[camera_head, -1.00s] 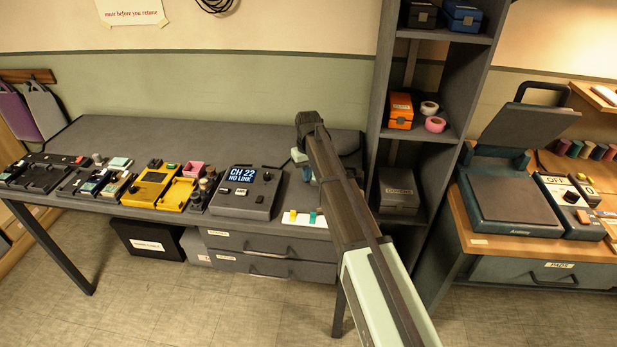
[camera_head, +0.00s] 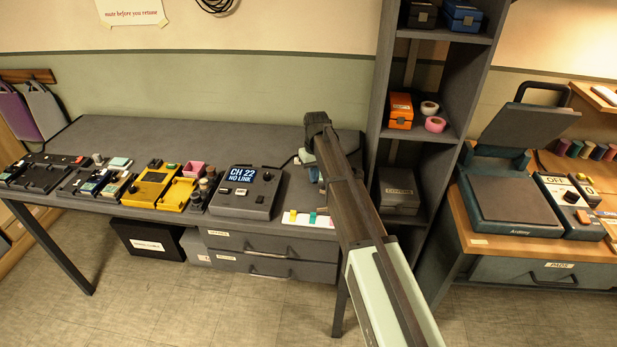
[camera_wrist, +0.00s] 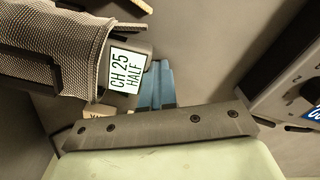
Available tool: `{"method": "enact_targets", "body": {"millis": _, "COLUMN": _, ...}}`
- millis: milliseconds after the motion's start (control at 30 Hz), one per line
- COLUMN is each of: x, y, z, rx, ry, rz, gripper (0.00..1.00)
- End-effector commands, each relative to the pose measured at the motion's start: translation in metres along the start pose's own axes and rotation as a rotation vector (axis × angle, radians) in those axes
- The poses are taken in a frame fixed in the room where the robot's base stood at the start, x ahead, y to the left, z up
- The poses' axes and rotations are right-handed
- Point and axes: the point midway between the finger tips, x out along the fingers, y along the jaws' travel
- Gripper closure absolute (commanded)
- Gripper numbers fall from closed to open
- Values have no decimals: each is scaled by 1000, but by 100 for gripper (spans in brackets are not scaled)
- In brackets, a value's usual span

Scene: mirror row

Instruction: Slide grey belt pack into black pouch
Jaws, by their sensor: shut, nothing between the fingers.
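The grey belt pack (camera_wrist: 126,75) shows in the wrist view with a lit screen reading CH 25 HALF. Its screen end sticks out of the mouth of the dark mesh pouch (camera_wrist: 58,48); the rest is hidden. My gripper (camera_wrist: 157,82) has blue fingers, shut and empty, close beside the pack's exposed end. I cannot tell whether they touch it. In the head view my gripper (camera_head: 313,174) is low over the right end of the dark table, mostly hidden by my arm. I cannot make out the pack or pouch there.
A console (camera_head: 245,190) reading CH 22 NO LINK stands left of my gripper. A white strip (camera_head: 308,219) with coloured tabs lies at the table's front edge. A tall shelf (camera_head: 436,110) stands close on the right. The back of the table is clear.

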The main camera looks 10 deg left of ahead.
Motion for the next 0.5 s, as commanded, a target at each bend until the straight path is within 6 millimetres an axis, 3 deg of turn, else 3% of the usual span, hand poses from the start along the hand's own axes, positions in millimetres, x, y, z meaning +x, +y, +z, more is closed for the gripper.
{"method": "enact_targets", "body": {"millis": 33, "x": 7, "y": 13, "z": 10, "rx": 9, "ry": -25, "rz": 26, "gripper": 100}}
{"method": "enact_targets", "body": {"millis": 500, "x": 7, "y": 17, "z": 12, "rx": 10, "ry": -25, "rz": 27, "gripper": 100}}
